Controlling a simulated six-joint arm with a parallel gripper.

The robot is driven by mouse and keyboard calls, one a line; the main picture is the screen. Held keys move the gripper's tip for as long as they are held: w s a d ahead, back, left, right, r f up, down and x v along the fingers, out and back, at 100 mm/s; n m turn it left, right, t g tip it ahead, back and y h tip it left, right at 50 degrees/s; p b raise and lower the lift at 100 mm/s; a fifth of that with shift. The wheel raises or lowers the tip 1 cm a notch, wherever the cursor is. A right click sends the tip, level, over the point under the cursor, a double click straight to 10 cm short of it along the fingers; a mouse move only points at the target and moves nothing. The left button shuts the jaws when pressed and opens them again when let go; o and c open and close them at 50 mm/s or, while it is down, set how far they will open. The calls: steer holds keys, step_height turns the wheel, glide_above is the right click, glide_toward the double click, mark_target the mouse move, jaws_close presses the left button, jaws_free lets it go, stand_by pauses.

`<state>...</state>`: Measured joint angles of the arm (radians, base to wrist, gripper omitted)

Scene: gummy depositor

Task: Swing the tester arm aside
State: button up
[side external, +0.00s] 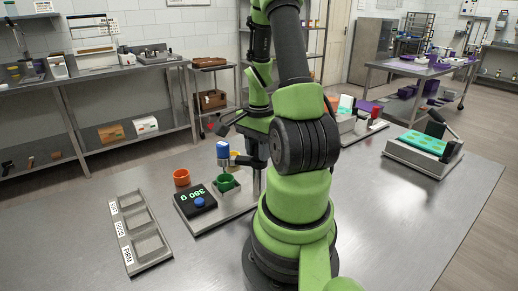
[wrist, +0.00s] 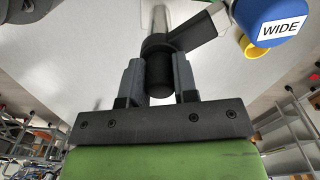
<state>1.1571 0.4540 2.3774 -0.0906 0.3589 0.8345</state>
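The tester stands on the steel table, with a digital readout of 380 g on its black box (side external: 196,203). A blue and white piece (side external: 222,150) hangs at its arm. In the wrist view that blue piece (wrist: 275,22), labelled WIDE, is at the upper right. The dark tester arm (wrist: 197,32) runs from the post toward it. My gripper (wrist: 159,85) has its fingers on both sides of a dark round knob (wrist: 160,72) and appears shut on it, with no clear gap. In the side view the gripper is at the tester, partly hidden.
An orange cup (side external: 181,177) and a green cup (side external: 226,182) stand by the tester. A labelled three-compartment tray (side external: 128,237) lies at the left. A teal mould on a grey stand (side external: 421,150) is at the right. The front right of the table is clear.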

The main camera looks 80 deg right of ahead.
steer(key=shift+n, duration=0.4)
steer(key=n, duration=0.6)
steer(key=shift+n, duration=0.3)
steer(key=n, duration=0.6)
steer(key=shift+n, duration=0.4)
steer(key=o, duration=0.9)
